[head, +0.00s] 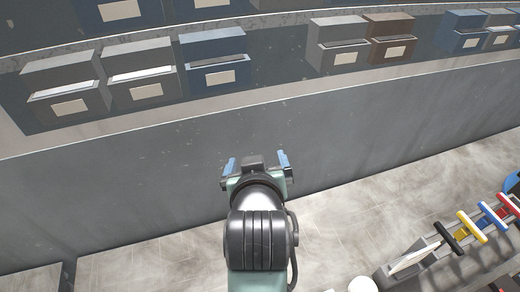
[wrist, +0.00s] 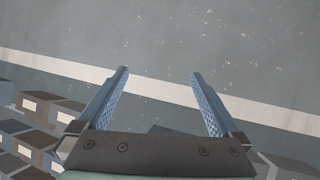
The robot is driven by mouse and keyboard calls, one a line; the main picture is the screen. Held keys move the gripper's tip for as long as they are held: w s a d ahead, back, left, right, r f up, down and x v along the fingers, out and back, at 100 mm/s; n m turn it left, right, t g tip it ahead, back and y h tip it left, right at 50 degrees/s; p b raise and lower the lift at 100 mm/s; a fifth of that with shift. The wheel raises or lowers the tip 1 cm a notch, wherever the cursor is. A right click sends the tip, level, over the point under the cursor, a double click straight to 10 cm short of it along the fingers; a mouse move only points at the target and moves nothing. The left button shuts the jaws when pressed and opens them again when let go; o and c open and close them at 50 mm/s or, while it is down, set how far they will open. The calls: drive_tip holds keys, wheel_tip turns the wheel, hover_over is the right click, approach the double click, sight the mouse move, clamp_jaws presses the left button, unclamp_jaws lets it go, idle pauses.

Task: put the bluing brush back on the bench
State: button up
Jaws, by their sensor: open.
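My gripper (head: 256,161) is open, its two blue fingers spread, in front of a grey vertical panel in the head view. In the wrist view my gripper (wrist: 160,74) has nothing between its fingers, with only a grey surface and a pale strip beyond. I cannot make out a bluing brush in either view. A pale, streaked flat surface (head: 170,262) with seams lies at the bottom of the head view; I cannot tell whether it is the bench or the floor.
Shelves with grey, blue and brown labelled bins (head: 213,58) run across the top. Bins (wrist: 40,108) also show at the lower left of the wrist view. A rack with black, yellow, blue and red handles (head: 472,226) stands at right. A white round thing (head: 362,285) is cut off below.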

wheel_tip(320, 180, up, 19)
drive_tip(key=t, duration=0.6)
drive_tip(key=s+r+m+t, duration=0.1)
drive_tip(key=s+r+t, duration=0.3)
drive_tip(key=r, duration=0.7)
drive_tip(key=s+r+m+t, duration=0.1)
drive_tip(key=s+r+t, duration=0.4)
drive_tip(key=s+r, duration=0.3)
wheel_tip(320, 180, up, 4)
drive_tip(key=shift+d+r, duration=0.15)
drive_tip(key=shift+d, duration=0.1)
